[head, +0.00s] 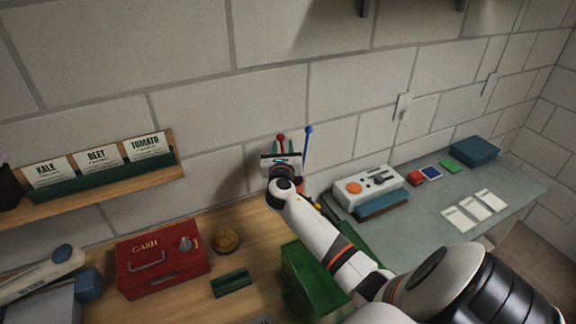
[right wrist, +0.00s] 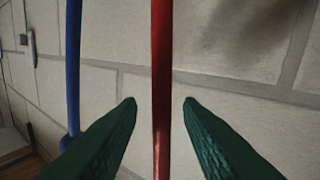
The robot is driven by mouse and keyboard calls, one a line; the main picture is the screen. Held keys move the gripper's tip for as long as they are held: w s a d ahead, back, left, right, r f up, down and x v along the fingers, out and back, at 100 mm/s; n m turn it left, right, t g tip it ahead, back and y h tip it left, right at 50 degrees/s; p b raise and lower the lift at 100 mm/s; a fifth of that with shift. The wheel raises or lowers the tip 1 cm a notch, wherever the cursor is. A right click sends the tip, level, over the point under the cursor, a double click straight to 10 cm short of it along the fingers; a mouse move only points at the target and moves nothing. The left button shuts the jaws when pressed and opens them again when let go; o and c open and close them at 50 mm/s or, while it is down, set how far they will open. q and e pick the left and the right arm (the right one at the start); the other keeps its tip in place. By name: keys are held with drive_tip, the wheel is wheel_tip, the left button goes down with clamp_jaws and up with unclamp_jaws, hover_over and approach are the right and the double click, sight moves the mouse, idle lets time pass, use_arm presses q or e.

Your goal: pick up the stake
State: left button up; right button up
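A thin red stake with a ball on top (head: 281,137) stands upright against the block wall in the head view. In the right wrist view the red stake (right wrist: 161,70) runs upright between the two green fingertips. A blue stake with a ball top (head: 308,130) stands just to its right in the head view, and shows at the left in the right wrist view (right wrist: 73,60). My right gripper (head: 281,153) is at the red stake; its fingers (right wrist: 160,103) are apart, with gaps visible on both sides of the stake. The stakes' lower ends are hidden. My left gripper is out of view.
A red cash box (head: 160,262), a round yellowish-brown item (head: 226,240) and a green tray (head: 232,283) are on the wooden bench. A green bin (head: 305,275) stands under my right arm. A white device with an orange knob (head: 367,190) sits on the grey counter.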

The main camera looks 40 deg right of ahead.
drive_tip(key=shift+w+d+f, duration=0.15)
drive_tip(key=shift+w+d, duration=0.15)
drive_tip(key=shift+w, duration=0.15)
drive_tip(key=shift+s, duration=0.15)
clamp_jaws()
